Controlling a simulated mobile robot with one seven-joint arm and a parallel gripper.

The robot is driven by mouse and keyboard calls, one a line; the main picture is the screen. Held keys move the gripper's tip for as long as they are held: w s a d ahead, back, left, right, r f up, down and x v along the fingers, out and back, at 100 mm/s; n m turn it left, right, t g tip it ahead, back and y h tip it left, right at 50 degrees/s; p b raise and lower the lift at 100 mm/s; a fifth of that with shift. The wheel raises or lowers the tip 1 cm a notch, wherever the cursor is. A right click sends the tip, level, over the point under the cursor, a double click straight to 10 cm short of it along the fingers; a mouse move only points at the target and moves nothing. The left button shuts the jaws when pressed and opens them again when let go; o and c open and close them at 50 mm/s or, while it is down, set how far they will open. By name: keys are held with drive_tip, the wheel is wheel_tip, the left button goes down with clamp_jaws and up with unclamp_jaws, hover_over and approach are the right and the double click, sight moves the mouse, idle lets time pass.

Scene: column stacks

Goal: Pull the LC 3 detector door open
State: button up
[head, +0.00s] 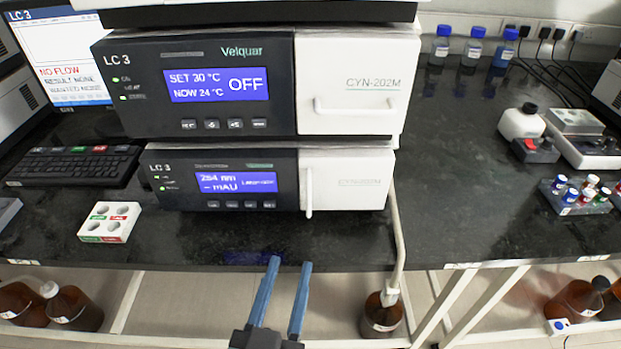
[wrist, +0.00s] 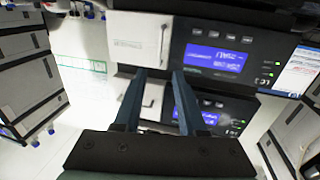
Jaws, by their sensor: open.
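The LC 3 detector (head: 170,182) is the lower of two stacked units, with a "254 nm" display. Its white door (head: 350,192) is on the right and looks shut, flush with the front. A vertical bar handle (head: 308,190) runs along the door's left edge. My gripper (head: 290,263) is open and empty, in front of the bench edge, below and left of the handle in the head view. In the wrist view, which is upside down, the door (wrist: 132,35) and handle (wrist: 163,42) lie beyond the open fingertips (wrist: 159,73). The fingers appear clear of the handle.
The LC 3 oven (head: 210,90) with a horizontal door handle (head: 362,105) sits on the detector. A pale tube (head: 397,235) hangs at the detector's right side into a brown bottle (head: 382,312). A white vial rack (head: 110,222) stands left.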

sight(308, 203)
drive_tip(key=w, duration=0.4)
drive_tip(key=w+d+p, duration=0.1)
drive_tip(key=w, duration=0.3)
drive_tip(key=w+d+p, duration=0.1)
drive_tip(key=w, duration=0.3)
drive_tip(key=shift+w+d, duration=0.25)
drive_tip(key=shift+w, duration=0.05)
clamp_jaws()
idle(1.0)
